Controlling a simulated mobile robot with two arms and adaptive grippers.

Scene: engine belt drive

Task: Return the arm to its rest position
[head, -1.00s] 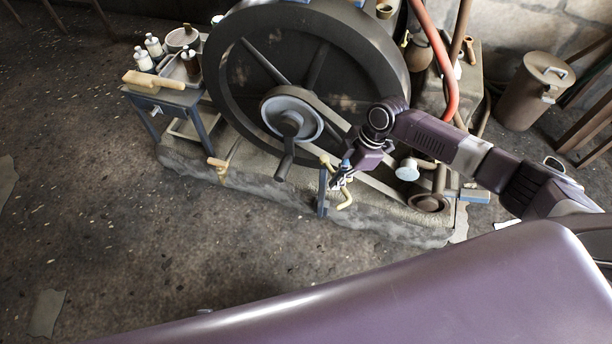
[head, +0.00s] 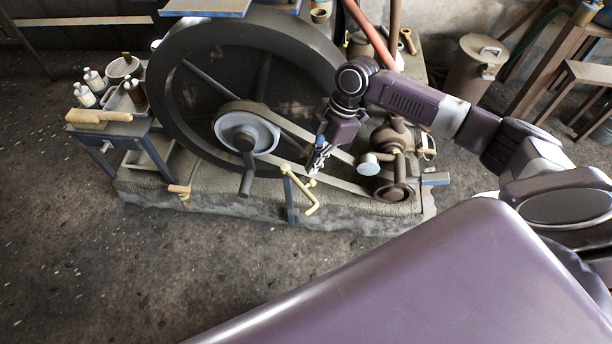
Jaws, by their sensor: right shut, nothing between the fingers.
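My right arm reaches in from the right across the engine. My right gripper (head: 316,166) points down and is shut and empty. In the picture it lies just above a yellow-handled lever (head: 313,196) on a blue post (head: 290,205), in front of the belt (head: 335,180). I cannot tell whether the fingertips touch the lever. The belt runs from the light grey pulley (head: 246,132) on the big dark flywheel (head: 190,110) to a small brown pulley (head: 394,194) at the right. My left gripper is not in view.
A small blue-grey side table (head: 125,139) with bottles and a wooden-handled brush (head: 98,116) stands at the left. A lidded bin (head: 474,72) and a wooden stool (head: 588,74) stand at the back right. The floor in front of the stone base (head: 240,205) is clear.

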